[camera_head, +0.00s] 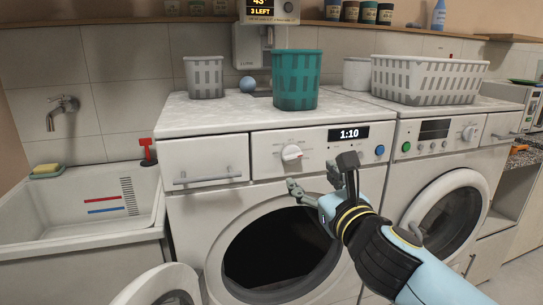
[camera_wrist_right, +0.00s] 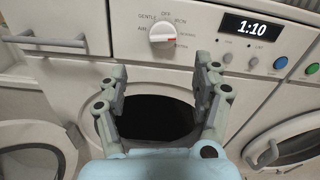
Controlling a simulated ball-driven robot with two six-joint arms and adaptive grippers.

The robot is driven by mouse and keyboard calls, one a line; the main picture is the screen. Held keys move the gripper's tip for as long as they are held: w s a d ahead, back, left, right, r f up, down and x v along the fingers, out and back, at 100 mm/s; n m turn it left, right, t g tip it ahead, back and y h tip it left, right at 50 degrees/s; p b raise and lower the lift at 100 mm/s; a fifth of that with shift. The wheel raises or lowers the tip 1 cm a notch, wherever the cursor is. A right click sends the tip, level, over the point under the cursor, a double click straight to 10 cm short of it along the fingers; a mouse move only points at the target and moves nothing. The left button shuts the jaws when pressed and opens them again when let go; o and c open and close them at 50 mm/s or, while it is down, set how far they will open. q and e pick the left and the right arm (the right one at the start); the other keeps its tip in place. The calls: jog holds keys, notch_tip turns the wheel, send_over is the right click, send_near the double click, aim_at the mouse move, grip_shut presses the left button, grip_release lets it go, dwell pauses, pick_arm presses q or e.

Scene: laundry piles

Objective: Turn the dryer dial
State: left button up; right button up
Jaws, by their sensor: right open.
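The white dial (camera_head: 291,153) is on the control panel of the left machine (camera_head: 230,205), left of a display reading 1:10 (camera_head: 348,133). In the right wrist view the round dial (camera_wrist_right: 163,32) is ringed by labels such as GENTLE and AIR. My right gripper (camera_head: 320,172) is in front of this panel, below and right of the dial in the head view. Its fingers are spread with nothing between them. In the right wrist view the gripper (camera_wrist_right: 158,78) is below the dial, apart from it. My left gripper is not in view.
The left machine's door (camera_head: 157,288) hangs open, leaving a dark drum opening. A teal basket (camera_head: 296,80) and white baskets stand on top. The right machine's round door (camera_head: 445,215) looks closed. A sink (camera_head: 85,205) is at the left.

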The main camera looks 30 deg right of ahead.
aim_at(294, 156)
jog(key=x, duration=0.9)
jog(key=shift+w+d+r+p, duration=0.2)
jog(key=shift+w+d+p, duration=0.05)
jog(key=shift+w+p, duration=0.1)
jog(key=shift+w+d, duration=0.15)
jog(key=shift+w, duration=0.45)
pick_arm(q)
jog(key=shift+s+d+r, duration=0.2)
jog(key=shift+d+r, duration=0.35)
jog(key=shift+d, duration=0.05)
pick_arm(e)
jog(key=c, duration=1.2)
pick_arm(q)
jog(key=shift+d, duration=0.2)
